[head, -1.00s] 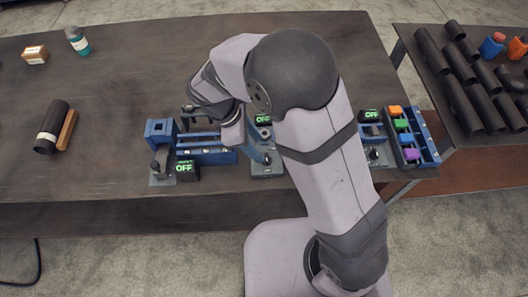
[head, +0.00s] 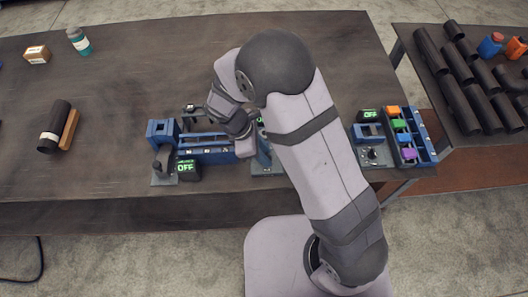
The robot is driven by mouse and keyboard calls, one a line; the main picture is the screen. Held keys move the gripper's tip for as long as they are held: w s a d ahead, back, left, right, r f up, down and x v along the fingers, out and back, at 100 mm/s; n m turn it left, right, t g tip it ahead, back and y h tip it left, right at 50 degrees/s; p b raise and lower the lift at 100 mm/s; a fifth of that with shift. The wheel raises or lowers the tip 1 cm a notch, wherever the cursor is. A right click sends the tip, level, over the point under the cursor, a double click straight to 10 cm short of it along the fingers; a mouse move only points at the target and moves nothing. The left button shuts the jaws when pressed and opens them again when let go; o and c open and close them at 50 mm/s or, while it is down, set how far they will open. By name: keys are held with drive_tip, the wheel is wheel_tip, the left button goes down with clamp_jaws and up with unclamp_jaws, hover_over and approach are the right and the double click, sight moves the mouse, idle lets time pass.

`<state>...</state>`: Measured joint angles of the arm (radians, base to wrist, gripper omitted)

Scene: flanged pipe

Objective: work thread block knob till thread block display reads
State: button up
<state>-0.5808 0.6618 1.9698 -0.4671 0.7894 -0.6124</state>
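Three blue-and-grey stations with small green-lit displays stand along the table's front edge; I cannot tell which is the thread block. The left station (head: 205,151) has a display (head: 186,167) reading OFF. The middle station (head: 266,168) is mostly covered by my arm, and only a sliver of its display (head: 261,119) shows. The right station (head: 367,133) has a display (head: 370,115) that appears to read OFF and a dark knob (head: 372,154) on its front plate. My gripper (head: 246,146) is over the middle station, pointing down; its fingertips and any contact are hidden.
A blue rack (head: 424,146) with orange, green and purple blocks stands at the right edge. A dark roll (head: 53,126), a small box (head: 36,54) and a teal bottle (head: 79,42) lie left. Black pipes fill the right table. The table's middle is clear.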

drive_tip(key=shift+c, duration=1.3)
drive_tip(key=m, duration=0.2)
drive_tip(key=m+g, duration=0.1)
drive_tip(key=m, duration=0.1)
drive_tip(key=m+g, duration=0.1)
drive_tip(key=m, duration=0.1)
drive_tip(key=shift+w+y+p, duration=0.25)
drive_tip(key=shift+y+p, duration=0.05)
drive_tip(key=shift+p, duration=0.05)
drive_tip(key=m+g+y, duration=0.1)
drive_tip(key=m, duration=0.2)
drive_tip(key=shift+w+d+m, duration=0.1)
drive_tip(key=shift+m, duration=0.3)
drive_tip(key=shift+w+d+m+g+y, duration=0.1)
drive_tip(key=shift+m+g+y, duration=0.4)
drive_tip(key=shift+m, duration=1.2)
drive_tip(key=shift+r, duration=0.1)
drive_tip(key=o, duration=1.1)
drive_tip(key=shift+c, duration=0.2)
